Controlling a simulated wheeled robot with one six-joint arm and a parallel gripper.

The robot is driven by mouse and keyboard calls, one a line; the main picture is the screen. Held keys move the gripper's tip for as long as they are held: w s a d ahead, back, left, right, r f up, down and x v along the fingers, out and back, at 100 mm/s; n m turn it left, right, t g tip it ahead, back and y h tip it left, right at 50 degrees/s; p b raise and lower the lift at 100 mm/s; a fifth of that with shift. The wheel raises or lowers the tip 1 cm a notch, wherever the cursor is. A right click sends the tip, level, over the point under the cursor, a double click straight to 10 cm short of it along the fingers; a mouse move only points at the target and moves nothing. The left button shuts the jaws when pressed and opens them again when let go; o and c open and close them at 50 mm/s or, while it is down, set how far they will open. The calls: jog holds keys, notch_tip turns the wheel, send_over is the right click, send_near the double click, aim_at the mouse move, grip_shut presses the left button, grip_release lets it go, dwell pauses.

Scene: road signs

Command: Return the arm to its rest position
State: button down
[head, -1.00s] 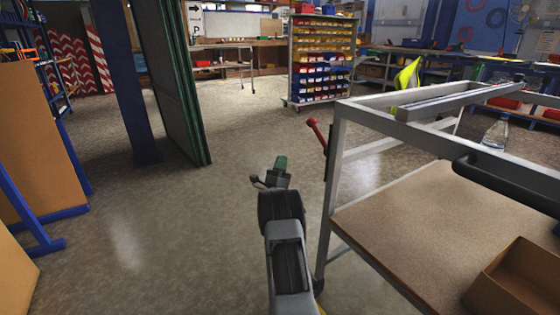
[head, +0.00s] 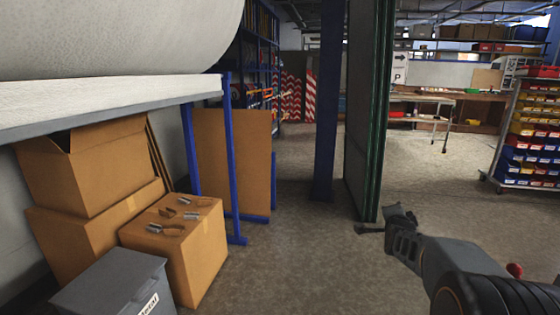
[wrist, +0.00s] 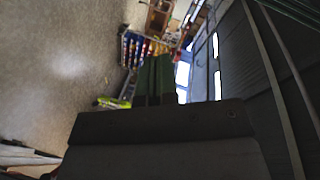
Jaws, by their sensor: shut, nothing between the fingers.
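My gripper (head: 397,216) is at the end of my dark arm, which reaches in from the lower right of the head view. The arm points toward the upper left, over the floor, and touches nothing that I can see. In the wrist view, the two dark green fingers of my gripper (wrist: 154,75) lie side by side, closed with nothing between them. A dark panel surface runs along the right side of the wrist view.
Cardboard boxes (head: 95,185) and a grey bin (head: 110,285) stand at the left. A tall dark green panel (head: 368,120) and a blue post (head: 328,110) stand beyond my gripper. A rack of coloured bins (head: 535,140) is at the right. The floor between is clear.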

jog(key=s+a+r+n+g+y+p, duration=0.5)
jog(key=s+a+r+n+p, duration=0.35)
jog(key=s+a, duration=0.45)
jog(key=s+a+n+g+p, duration=0.2)
jog(key=s+n+g+p, duration=0.1)
jog(key=s, duration=0.5)
jog(key=s+a+r+n+g+p, duration=0.1)
jog(key=s+a+n+g+p, duration=0.1)
jog(key=s, duration=0.6)
jog(key=n+g+p, duration=0.1)
jog(key=n+p, duration=0.1)
jog(key=n, duration=0.1)
jog(key=shift+a+r+y, duration=0.15)
jog(key=shift+a+y, duration=0.25)
jog(key=shift+s+d, duration=0.1)
jog(key=shift+d, duration=0.05)
